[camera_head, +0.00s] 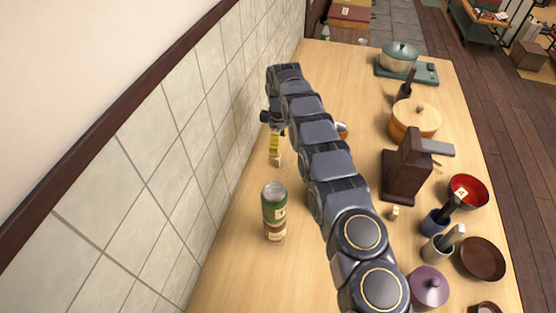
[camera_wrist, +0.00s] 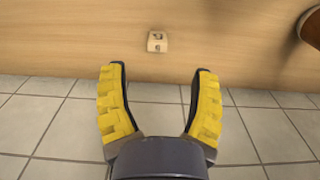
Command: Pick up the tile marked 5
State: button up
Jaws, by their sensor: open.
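A small pale tile (camera_wrist: 157,41) with dark marks on its faces sits on the wooden table in the wrist view; I cannot read which mark it carries. It lies ahead of my open gripper (camera_wrist: 157,71), centred between the yellow fingertips and apart from them. In the head view, my gripper (camera_head: 274,148) points down near the tiled wall, with the small tile (camera_head: 278,160) just below it. Another small pale block (camera_head: 394,212) stands right of my arm in the head view; its mark is unreadable. My gripper holds nothing.
A green can (camera_head: 274,203) stands on the table (camera_head: 235,262) left of my arm. The tiled wall (camera_head: 150,160) runs close along the left.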

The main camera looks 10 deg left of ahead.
aim_at(277, 160)
jog(key=shift+a+f, duration=0.3)
jog(key=shift+f, duration=0.5)
jog(key=shift+w+f, duration=0.15)
jog(key=shift+f, duration=3.35)
jog(key=shift+c, duration=0.4)
jog(key=c, duration=0.8)
jog(key=shift+o, duration=0.2)
